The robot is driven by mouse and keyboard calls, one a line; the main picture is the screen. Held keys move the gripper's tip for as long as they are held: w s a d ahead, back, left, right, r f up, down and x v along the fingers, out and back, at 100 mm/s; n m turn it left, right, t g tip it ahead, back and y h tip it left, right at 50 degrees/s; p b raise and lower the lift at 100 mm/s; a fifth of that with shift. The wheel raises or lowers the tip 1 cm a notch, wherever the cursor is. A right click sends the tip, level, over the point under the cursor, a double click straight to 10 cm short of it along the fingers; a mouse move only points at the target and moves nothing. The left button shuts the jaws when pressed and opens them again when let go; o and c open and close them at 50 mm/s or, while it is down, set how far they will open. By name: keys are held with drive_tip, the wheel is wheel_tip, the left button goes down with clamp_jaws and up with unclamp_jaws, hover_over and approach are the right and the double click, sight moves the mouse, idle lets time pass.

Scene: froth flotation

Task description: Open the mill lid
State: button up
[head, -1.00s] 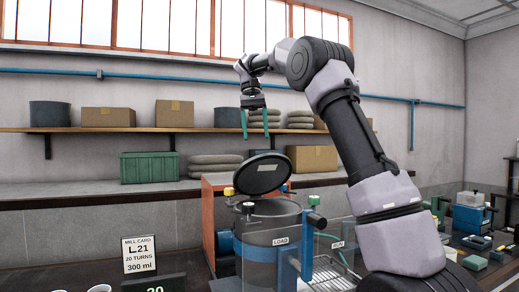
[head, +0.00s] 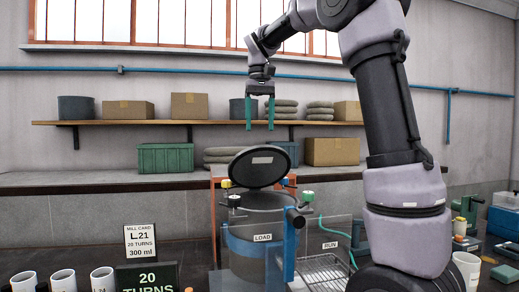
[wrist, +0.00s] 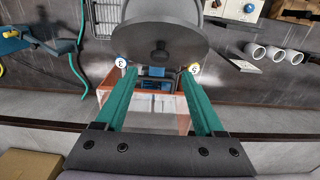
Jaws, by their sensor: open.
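The mill lid (head: 259,168) is a dark round disc with a pale label. In the head view it stands raised and tilted up above the drum. The mill drum (head: 262,247) is grey and open at the top, behind a clear guard with a LOAD label (head: 263,238). My gripper (head: 260,127) has two green fingers spread apart, pointing down, above the lid and empty. The gripper (wrist: 160,80) is open in the wrist view, with nothing between its fingers.
A wire rack (head: 323,270) lies right of the mill. A shelf (head: 150,123) with boxes runs along the back wall.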

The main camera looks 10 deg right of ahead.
sight(260, 147)
wheel_tip(260, 147, down, 8)
drive_tip(key=shift+f, duration=0.1)
drive_tip(key=shift+c, duration=0.2)
clamp_jaws()
drive_tip(key=shift+w, duration=0.1)
idle(1.3)
